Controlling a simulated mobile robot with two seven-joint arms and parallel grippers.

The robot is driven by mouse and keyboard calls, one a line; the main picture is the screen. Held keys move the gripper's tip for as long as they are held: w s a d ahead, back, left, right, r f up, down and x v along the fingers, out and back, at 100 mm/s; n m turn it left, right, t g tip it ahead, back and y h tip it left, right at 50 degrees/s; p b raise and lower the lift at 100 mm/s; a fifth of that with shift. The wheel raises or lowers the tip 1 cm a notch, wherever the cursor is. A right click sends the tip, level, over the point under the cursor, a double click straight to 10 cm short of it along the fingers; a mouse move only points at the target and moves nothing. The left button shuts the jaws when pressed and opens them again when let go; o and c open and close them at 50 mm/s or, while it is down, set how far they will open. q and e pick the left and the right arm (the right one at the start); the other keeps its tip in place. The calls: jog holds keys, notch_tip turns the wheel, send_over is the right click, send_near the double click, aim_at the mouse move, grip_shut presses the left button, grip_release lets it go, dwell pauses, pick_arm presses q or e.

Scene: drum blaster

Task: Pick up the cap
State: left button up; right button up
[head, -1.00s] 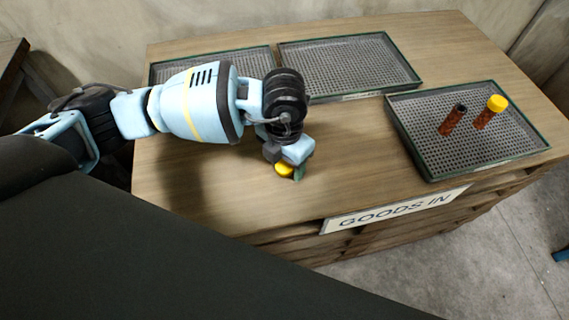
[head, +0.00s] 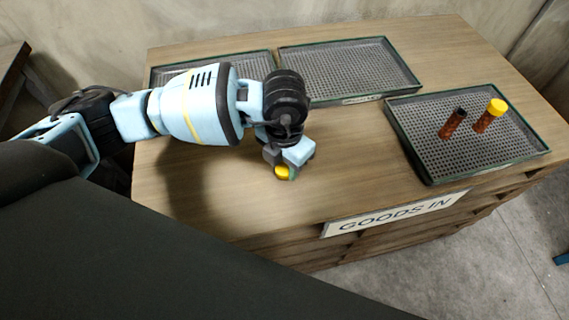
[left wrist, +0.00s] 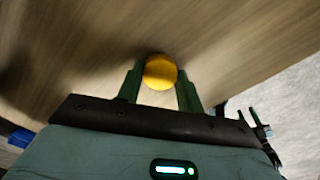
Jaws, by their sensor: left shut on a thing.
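The yellow cap (head: 282,172) is at my left gripper, over the front middle part of the wooden table. My left gripper (head: 283,174) points down and is shut on the cap. In the left wrist view the round yellow cap (left wrist: 160,72) sits between the two green fingers (left wrist: 160,88). I cannot tell from these views whether the cap touches the table or is just above it.
Two more trays, one at back middle (head: 350,70) and one at back left (head: 165,73), look empty. The table (head: 360,150) is clear between.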

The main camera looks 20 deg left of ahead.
aim_at(286, 169)
pick_arm(q)
jog(key=shift+r, duration=0.5)
jog(key=shift+d+r, duration=0.2)
jog(key=shift+r, duration=0.85)
jog(key=s+d, duration=0.1)
jog(key=d, duration=0.3)
jog(key=s+d+b, duration=0.1)
jog(key=d, duration=0.4)
jog(key=s+d+r, duration=0.1)
jog(key=d, duration=0.4)
jog(key=shift+s, duration=0.35)
jog(key=shift+s+d+r, duration=0.15)
jog(key=shift+d, duration=0.4)
